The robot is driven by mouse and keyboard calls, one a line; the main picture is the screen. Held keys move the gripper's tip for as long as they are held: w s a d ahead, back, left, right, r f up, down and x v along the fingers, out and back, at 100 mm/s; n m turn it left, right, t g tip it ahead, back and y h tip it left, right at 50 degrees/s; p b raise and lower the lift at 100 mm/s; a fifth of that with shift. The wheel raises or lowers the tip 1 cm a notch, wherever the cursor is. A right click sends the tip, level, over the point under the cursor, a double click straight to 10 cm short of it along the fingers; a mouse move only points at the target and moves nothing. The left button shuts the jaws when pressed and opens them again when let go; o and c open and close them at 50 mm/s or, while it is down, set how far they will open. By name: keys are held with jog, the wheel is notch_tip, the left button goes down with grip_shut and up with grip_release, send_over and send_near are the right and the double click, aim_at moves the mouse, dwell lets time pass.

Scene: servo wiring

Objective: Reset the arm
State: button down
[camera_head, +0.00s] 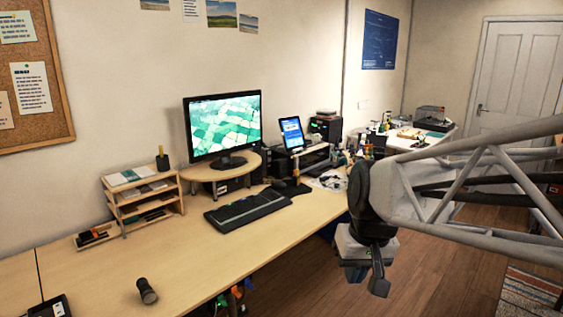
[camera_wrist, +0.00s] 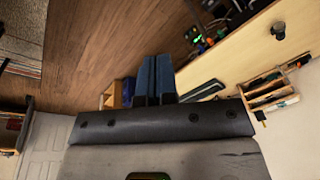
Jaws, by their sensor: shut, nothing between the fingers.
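My arm reaches in from the right edge of the head view. My gripper (camera_head: 379,283) hangs beside the table's right edge, over the wooden floor, apart from the tabletop. In the wrist view my gripper (camera_wrist: 156,76) shows two dark blue fingers side by side, shut with nothing between them. The gripper's black palm bar spans the lower half of that view.
The light wood table (camera_head: 180,262) holds a keyboard (camera_head: 247,208), a monitor (camera_head: 224,125) on a riser, a shelf organizer (camera_head: 143,196) and a dark cylinder (camera_head: 147,291). A second cluttered bench stands behind my arm. The floor (camera_head: 420,285) at lower right is mostly open.

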jog(key=s+d+f, duration=0.1)
jog(key=s+d, duration=0.1)
jog(key=s, duration=0.3)
jog(key=s+d+f+m+t+h, duration=0.1)
jog(key=s+d, duration=0.2)
jog(key=s, duration=0.3)
jog(key=shift+s+f+h, duration=0.2)
jog(key=shift+f+h, duration=0.1)
dwell(0.7)
